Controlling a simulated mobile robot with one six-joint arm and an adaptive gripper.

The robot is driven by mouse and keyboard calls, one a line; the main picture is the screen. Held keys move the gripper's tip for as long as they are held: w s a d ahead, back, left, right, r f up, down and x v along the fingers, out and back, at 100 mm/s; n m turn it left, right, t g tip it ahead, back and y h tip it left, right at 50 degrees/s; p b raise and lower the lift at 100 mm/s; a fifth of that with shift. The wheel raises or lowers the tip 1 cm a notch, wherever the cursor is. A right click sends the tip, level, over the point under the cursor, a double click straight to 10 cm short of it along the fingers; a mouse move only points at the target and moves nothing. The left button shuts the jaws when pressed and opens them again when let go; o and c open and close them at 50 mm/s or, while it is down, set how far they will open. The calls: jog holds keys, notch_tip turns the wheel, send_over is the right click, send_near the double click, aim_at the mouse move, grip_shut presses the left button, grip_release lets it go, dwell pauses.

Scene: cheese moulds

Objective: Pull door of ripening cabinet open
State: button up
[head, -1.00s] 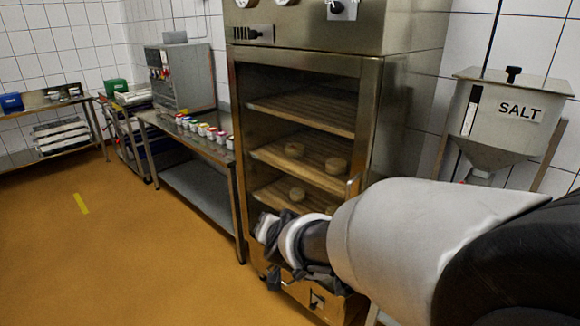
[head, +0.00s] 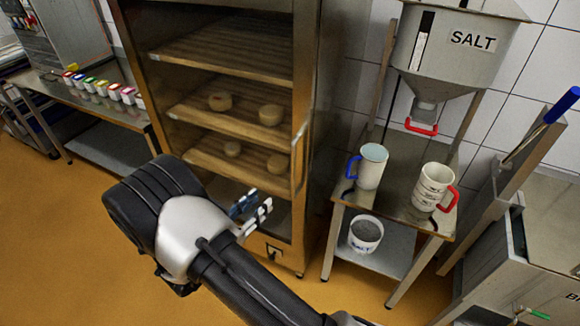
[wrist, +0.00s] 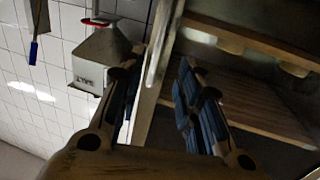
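The ripening cabinet (head: 226,22) is tall and metal, with a glazed door showing wooden shelves. Its door frame (head: 300,60) looks flush with the body, so the door appears shut. A vertical bar handle (head: 300,158) sits on the door's right edge. My gripper (head: 251,205) is in front of the lower part of the door, left of and below the handle in the head view. Its fingers are apart and empty. In the wrist view my gripper (wrist: 158,95) is open, with the door edge and handle (wrist: 153,62) showing beyond and between the fingers. No contact is visible.
A salt hopper (head: 455,55) stands right of the cabinet, above a metal stand holding two mugs (head: 372,167) (head: 433,187). A salt bucket (head: 366,234) is on its lower shelf. Left is a table (head: 105,110) with coloured jars. Orange floor (head: 60,240) is clear in front.

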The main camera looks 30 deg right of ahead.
aim_at(292, 173)
jog(key=b+x, duration=0.2)
jog(key=x, duration=1.4)
jog(key=shift+d+b, duration=0.25)
jog(key=shift+b, duration=0.15)
jog(key=shift+c, duration=0.2)
grip_shut()
